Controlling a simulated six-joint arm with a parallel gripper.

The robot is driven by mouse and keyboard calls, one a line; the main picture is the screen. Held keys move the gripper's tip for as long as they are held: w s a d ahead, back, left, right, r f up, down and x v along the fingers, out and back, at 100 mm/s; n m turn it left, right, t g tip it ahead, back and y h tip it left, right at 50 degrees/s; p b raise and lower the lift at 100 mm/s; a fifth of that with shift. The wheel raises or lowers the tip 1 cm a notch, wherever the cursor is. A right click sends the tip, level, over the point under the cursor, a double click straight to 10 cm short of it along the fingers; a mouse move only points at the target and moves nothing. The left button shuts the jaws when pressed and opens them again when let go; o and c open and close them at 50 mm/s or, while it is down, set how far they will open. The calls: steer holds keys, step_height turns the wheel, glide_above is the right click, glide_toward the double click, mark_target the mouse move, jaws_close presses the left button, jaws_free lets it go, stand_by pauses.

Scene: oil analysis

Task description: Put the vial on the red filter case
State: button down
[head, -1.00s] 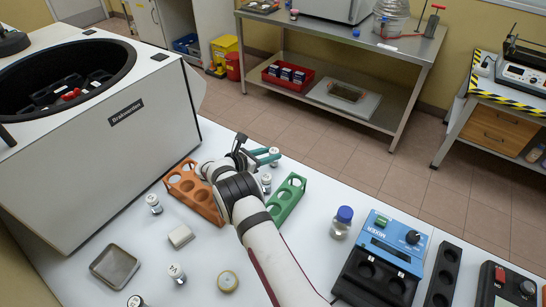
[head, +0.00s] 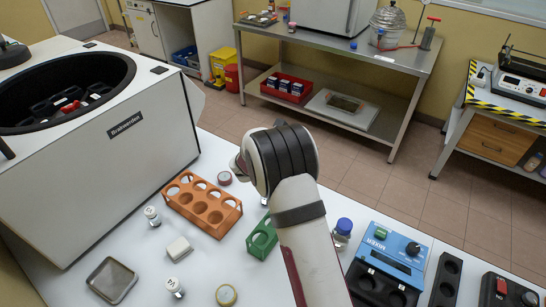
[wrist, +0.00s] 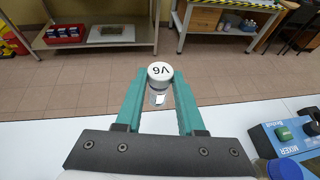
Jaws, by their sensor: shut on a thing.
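In the wrist view my gripper (wrist: 157,88) has its teal fingers shut on a vial (wrist: 160,71). The vial has a white cap marked V6 and a clear body below it. Floor shows behind the vial, past the table's far edge. In the head view my arm hides the fingers and the held vial. A small round case with a reddish top (head: 224,178), which looks like the red filter case, lies on the white table behind the orange rack, left of my wrist. Nothing shows on top of it.
The orange rack (head: 202,206) stands left of my arm; the green rack (head: 261,240) is partly hidden by it. Loose vials (head: 152,215), a tan round case (head: 226,295) and a metal tray (head: 111,281) lie front left. A blue-capped bottle (head: 343,228) and mixer (head: 391,250) stand right.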

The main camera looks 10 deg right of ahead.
steer(key=w+a+r+n+t+y, duration=0.2)
steer(key=a+n+t+y, duration=0.1)
steer(key=a, duration=0.1)
steer(key=n+t+y, duration=0.2)
steer(key=n+y, duration=0.3)
glide_above(223, 181)
step_height(223, 181, down, 10)
steer(key=shift+d, duration=0.1)
steer(key=shift+f, duration=0.3)
steer(key=shift+f, duration=0.2)
steer(key=c, duration=0.5)
jaws_free()
